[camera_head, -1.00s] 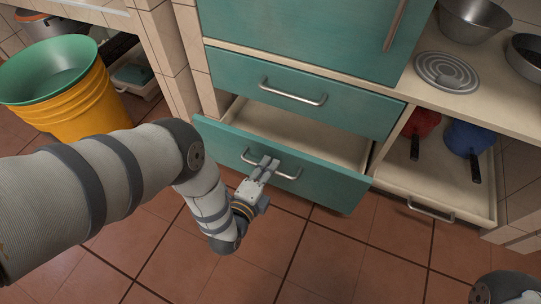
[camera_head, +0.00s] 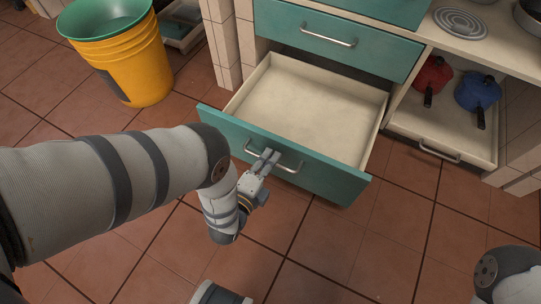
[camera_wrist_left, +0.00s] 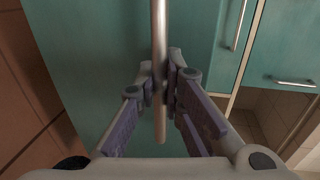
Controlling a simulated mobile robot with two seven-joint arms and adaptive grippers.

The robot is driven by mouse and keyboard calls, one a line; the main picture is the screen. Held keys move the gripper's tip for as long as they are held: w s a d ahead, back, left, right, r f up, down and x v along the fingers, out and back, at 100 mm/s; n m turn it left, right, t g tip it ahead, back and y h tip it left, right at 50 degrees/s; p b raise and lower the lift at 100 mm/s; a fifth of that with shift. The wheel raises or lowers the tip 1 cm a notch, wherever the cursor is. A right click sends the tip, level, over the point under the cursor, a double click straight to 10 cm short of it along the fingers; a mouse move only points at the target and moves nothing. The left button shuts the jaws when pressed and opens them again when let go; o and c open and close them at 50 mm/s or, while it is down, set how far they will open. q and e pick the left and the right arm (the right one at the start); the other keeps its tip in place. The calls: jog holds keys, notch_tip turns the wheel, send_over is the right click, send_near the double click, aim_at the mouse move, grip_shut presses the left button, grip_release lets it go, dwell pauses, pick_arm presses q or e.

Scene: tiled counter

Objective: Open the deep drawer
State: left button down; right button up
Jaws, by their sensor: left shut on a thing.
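The deep drawer (camera_head: 322,181) has a teal front and a pale interior. It stands well out from the cabinet in the head view, and its inside looks empty. Its metal bar handle (camera_head: 288,166) is on the front. My left gripper (camera_head: 268,156) is shut on this handle. In the left wrist view, the gripper fingers (camera_wrist_left: 161,85) close around the handle bar (camera_wrist_left: 160,40), with the teal drawer front (camera_wrist_left: 95,50) behind.
A closed teal drawer (camera_head: 375,48) sits above the open one. A low pale pull-out tray (camera_head: 410,132) at right holds a red pot (camera_head: 433,74) and a blue pot (camera_head: 477,92). A yellow bucket (camera_head: 137,68) stands at left. The tiled floor (camera_head: 330,245) in front is clear.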

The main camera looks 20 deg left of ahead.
pick_arm(q)
jog(key=shift+d, duration=0.1)
jog(key=c, duration=1.7)
grip_release()
jog(key=shift+s, duration=0.1)
jog(key=s+r, duration=0.2)
jog(key=s, duration=0.9)
jog(key=shift+s+a+r, duration=0.2)
jog(key=shift+s+a, duration=0.05)
jog(key=shift+s, duration=0.15)
